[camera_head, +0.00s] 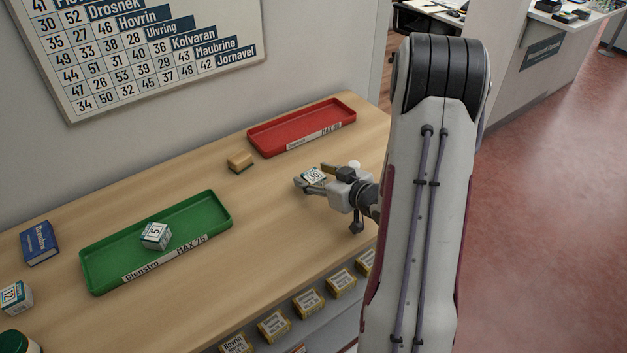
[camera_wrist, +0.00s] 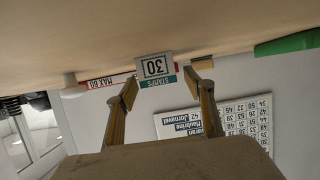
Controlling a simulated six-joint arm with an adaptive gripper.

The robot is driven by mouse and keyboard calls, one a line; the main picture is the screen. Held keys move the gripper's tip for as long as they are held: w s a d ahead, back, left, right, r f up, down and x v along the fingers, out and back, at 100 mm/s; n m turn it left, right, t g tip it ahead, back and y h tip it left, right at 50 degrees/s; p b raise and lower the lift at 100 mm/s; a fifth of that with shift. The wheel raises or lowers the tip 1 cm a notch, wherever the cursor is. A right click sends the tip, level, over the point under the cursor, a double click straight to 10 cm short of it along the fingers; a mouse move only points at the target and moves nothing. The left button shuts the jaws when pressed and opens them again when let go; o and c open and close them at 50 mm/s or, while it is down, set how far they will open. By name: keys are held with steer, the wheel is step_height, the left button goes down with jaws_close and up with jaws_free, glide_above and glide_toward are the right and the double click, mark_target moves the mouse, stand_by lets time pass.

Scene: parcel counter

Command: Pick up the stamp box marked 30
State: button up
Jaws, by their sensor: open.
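The stamp box marked 30 (camera_head: 314,177) is a small white box with a dark teal band, on the wooden counter (camera_head: 275,215). In the wrist view the box (camera_wrist: 155,67) appears upside down, with "STAMPS 30" readable. My gripper (camera_head: 312,178) is low over the counter, with its fingers on either side of the box in the head view. In the wrist view my gripper (camera_wrist: 164,82) is open, its fingertips apart, and the box shows between and beyond them. I see gaps between the box and both fingertips there. Part of the box is hidden by my gripper in the head view.
A red tray (camera_head: 290,138) lies behind my gripper. A green tray (camera_head: 100,266) at left holds a box marked 5 (camera_head: 156,236). A yellowish block (camera_head: 240,162), a blue book (camera_head: 39,243) and a box marked 12 (camera_head: 16,297) are also on the counter. A white round object (camera_head: 354,165) is close to my gripper.

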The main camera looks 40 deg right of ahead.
steer(key=shift+x, duration=0.8)
steer(key=c, duration=1.2)
